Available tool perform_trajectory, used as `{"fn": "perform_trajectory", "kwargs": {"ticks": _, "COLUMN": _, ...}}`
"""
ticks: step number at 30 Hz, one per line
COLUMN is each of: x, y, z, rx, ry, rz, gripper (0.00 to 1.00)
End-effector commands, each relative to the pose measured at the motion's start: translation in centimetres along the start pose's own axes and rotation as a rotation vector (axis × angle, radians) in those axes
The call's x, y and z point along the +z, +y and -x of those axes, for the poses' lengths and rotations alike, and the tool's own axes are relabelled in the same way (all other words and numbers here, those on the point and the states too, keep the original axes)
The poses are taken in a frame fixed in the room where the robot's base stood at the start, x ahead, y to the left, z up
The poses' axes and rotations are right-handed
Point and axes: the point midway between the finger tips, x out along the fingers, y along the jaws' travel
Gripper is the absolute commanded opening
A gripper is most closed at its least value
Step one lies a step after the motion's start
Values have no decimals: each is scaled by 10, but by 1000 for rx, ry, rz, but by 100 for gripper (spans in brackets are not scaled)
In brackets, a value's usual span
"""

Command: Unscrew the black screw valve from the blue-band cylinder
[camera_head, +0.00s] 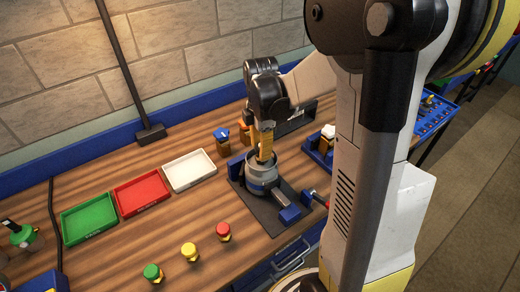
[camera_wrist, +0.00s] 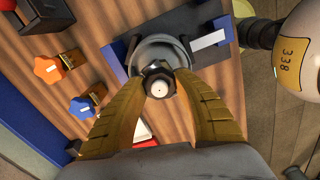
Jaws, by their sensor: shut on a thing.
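A grey metal cylinder (camera_head: 262,186) stands upright in a clamp on a dark base plate (camera_head: 270,212). In the wrist view the cylinder (camera_wrist: 162,50) is seen from above. The black screw valve (camera_wrist: 158,76), with a pale round centre, sits at its top. My gripper (camera_wrist: 161,86) is shut on the valve, with one yellow-brown finger on each side. In the head view my gripper (camera_head: 264,153) points straight down onto the cylinder's top and hides the valve. I cannot make out a blue band clearly.
Green (camera_head: 89,217), red (camera_head: 142,191) and white (camera_head: 189,170) trays lie left of the clamp. Green (camera_head: 152,272), yellow (camera_head: 189,250) and red (camera_head: 223,231) knobs stand in front. A blue-topped knob (camera_head: 222,135) stands behind. A blue holder (camera_head: 320,148) is on the right.

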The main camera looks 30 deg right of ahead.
Motion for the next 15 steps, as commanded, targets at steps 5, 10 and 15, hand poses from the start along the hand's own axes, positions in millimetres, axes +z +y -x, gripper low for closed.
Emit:
{"fn": "perform_trajectory", "kwargs": {"ticks": 5, "x": 3, "y": 2, "z": 0, "rx": 6, "ry": -5, "rz": -4, "gripper": 58}}
{"fn": "perform_trajectory", "kwargs": {"ticks": 10, "x": 2, "y": 2, "z": 0, "rx": 4, "ry": -3, "rz": -3, "gripper": 58}}
{"fn": "perform_trajectory", "kwargs": {"ticks": 15, "x": 1, "y": 1, "z": 6, "rx": 3, "ry": -2, "rz": -3, "gripper": 58}}
